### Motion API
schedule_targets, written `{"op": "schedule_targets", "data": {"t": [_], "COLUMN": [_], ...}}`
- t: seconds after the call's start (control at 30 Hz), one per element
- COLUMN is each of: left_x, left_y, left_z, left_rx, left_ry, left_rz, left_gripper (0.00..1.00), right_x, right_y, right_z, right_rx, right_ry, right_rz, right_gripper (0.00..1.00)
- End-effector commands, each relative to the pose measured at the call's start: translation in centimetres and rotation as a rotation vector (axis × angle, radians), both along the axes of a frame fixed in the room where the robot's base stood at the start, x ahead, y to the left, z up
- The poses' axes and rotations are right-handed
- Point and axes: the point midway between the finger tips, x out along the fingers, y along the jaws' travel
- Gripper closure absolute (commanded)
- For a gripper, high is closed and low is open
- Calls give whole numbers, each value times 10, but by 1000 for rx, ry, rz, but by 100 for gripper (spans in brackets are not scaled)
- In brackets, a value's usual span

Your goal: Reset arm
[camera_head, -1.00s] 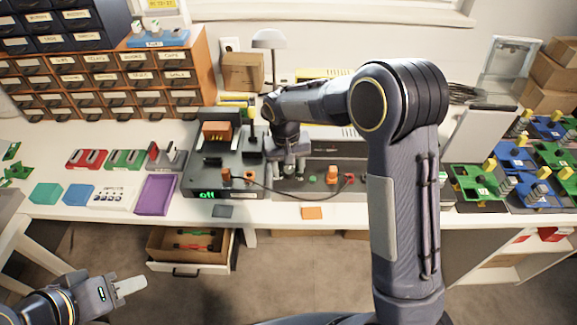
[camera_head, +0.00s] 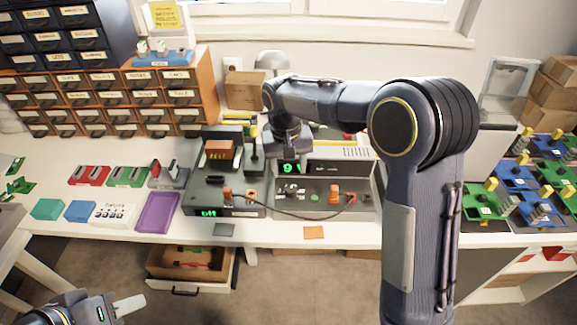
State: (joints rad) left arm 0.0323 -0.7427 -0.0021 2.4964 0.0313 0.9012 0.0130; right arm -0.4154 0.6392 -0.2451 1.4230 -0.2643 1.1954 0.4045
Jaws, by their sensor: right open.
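My right arm comes up from the lower right, bends at a large elbow joint and reaches left over the bench. Its right gripper (camera_head: 289,150) points down over the grey test device (camera_head: 322,203) and is open. Its fingertips are small and hard to make out against the device, and I see nothing held. My left gripper (camera_head: 130,305) is low at the bottom left, in front of the bench and clear of it.
A dark unit with an "off"-like green readout (camera_head: 209,212) stands beside the device, joined by a cable. An open drawer (camera_head: 187,289) juts out below the bench. Drawer cabinets (camera_head: 110,97) stand at the back left. Green and blue fixtures (camera_head: 520,180) crowd the right.

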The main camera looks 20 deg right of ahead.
Motion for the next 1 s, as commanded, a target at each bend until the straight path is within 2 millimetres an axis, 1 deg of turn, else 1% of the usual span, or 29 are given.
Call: {"op": "schedule_targets", "data": {"t": [0.23,0.3,0.37,0.47,0.5,0.57,0.6,0.67,0.7,0.83,0.9,1.0], "left_x": [0,0,0,0,0,0,0,0,0,0,0,0], "left_y": [0,0,0,0,0,0,0,0,0,0,0,0], "left_z": [0,1,3,6,8,10,12,14,16,20,23,26], "left_rx": [0,0,0,0,0,0,0,0,0,0,0,0], "left_ry": [0,0,0,0,0,0,0,0,0,0,0,0], "left_rz": [0,0,0,0,0,0,0,0,0,0,0,0], "left_gripper": [64,64,64,64,64,64,64,64,64,64,64,64], "right_x": [-1,-6,-15,-42,-56,-80,-96,-121,-138,-192,-219,-249], "right_y": [-1,-7,-15,-34,-42,-54,-60,-67,-71,-76,-76,-72], "right_z": [1,7,17,41,51,65,73,83,89,99,100,95], "right_rx": [4,21,49,124,159,211,243,284,309,369,388,400], "right_ry": [0,-6,-16,-48,-64,-96,-120,-158,-186,-282,-334,-401], "right_rz": [-2,-7,-14,-29,-33,-38,-42,-45,-45,-49,-49,-50], "right_gripper": [48,48,48,48,48,48,48,48,48,48,48,48]}}
